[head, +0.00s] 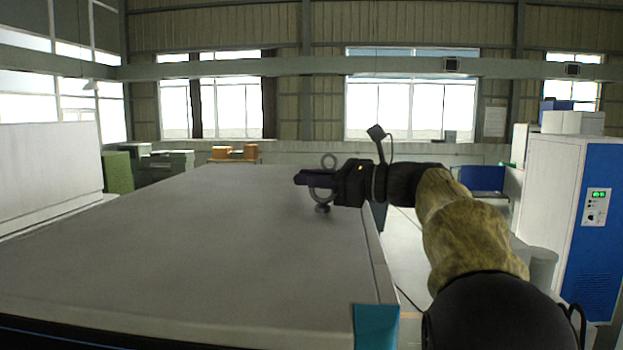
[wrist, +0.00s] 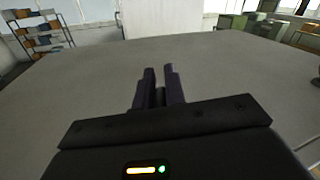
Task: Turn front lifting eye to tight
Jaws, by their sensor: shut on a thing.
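The front lifting eye (head: 322,208), a grey ring on a round foot, stands on the flat grey top (head: 220,240) near its right edge. My gripper (head: 304,179) reaches in from the right, level above the top, and is shut on the front lifting eye; its fingers cover part of the ring. A second ring-shaped eye (head: 330,160) shows just behind my gripper. Whether the front eye's foot sits flush on the top is too small to tell.
The grey top is wide and clear to the left and in front. A blue and white cabinet (head: 586,215) stands at the right, beyond a floor gap. Orange boxes (head: 234,153) stand at the back. A shelf rack (wrist: 40,35) shows in the wrist view.

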